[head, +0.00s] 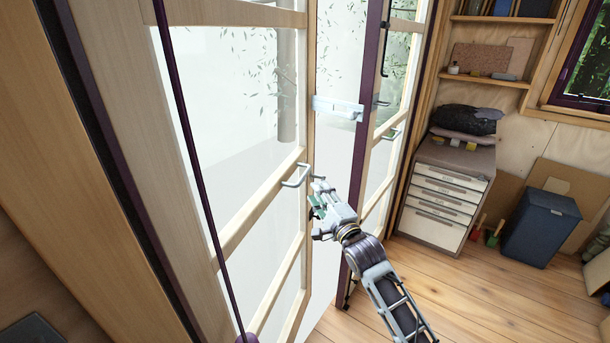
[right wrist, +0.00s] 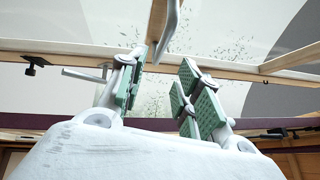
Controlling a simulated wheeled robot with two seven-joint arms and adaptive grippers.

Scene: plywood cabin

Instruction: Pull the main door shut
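The main door (head: 308,115) is a wooden-framed glass leaf on the left of the head view. It stands ajar, with a bright gap between it and the dark purple upright to its right. A metal pull handle (head: 295,177) sits on its front edge; a metal bar handle also shows at the top of the right wrist view (right wrist: 171,25). My right gripper (head: 316,203) is just right of and below the handle. Its green-padded fingers (right wrist: 160,80) are apart with nothing between them. I cannot tell whether it touches the door. My left gripper is out of view.
A second glazed leaf (head: 385,135) with dark purple edging stands right of the gap. A drawer cabinet (head: 440,200) and a dark blue bin (head: 540,228) stand further right. The wooden floor (head: 460,300) before them is clear.

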